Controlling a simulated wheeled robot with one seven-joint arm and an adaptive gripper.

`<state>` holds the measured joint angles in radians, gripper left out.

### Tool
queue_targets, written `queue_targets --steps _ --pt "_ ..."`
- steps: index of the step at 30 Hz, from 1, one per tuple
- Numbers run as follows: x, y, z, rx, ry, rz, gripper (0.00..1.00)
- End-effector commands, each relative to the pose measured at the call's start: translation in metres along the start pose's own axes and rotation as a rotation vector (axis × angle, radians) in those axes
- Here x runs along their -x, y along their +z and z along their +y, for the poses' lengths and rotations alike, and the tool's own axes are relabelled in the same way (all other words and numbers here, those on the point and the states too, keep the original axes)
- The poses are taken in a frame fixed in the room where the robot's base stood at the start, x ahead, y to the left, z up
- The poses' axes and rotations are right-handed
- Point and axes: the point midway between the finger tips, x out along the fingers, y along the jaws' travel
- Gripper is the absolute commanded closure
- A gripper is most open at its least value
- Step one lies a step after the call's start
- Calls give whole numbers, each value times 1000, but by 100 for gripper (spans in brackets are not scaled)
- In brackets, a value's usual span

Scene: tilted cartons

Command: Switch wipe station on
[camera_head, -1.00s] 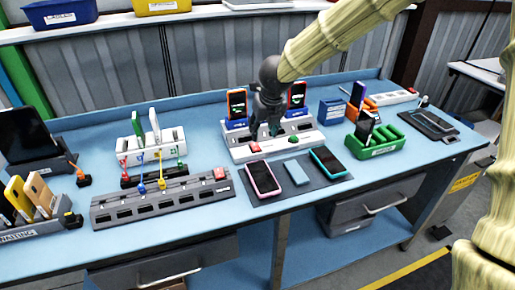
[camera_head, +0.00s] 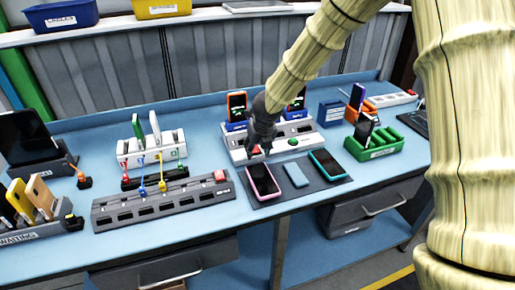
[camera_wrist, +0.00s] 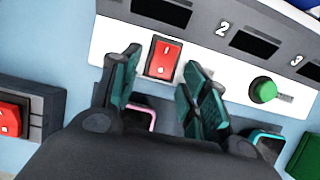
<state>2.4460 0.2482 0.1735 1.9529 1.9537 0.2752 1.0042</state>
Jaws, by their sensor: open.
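The wipe station is a white unit (camera_head: 234,146) at the middle of the bench, with numbered slots, a red rocker switch and a round green button (camera_head: 293,142). In the wrist view its white face (camera_wrist: 205,60) shows the red rocker switch (camera_wrist: 164,57), the green button (camera_wrist: 263,90) and the numbers 2 and 3. Contact cannot be told.
A dark mat (camera_head: 315,186) in front holds a pink phone (camera_head: 262,179), a blue block (camera_head: 296,174) and a teal phone (camera_head: 327,163). A grey strip (camera_head: 160,203) with another red switch (camera_head: 219,176) lies left. Two phones stand upright behind the station. A green rack (camera_head: 380,150) stands right.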

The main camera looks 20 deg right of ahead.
Motion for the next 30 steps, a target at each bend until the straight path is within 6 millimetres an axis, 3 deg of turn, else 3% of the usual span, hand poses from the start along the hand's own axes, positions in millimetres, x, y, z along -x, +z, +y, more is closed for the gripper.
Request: queue_targets --steps 6,14,30 --pt "0 0 0 0 0 0 55" --pt "0 0 0 0 0 0 100" --pt "4 5 2 1 2 55 100"
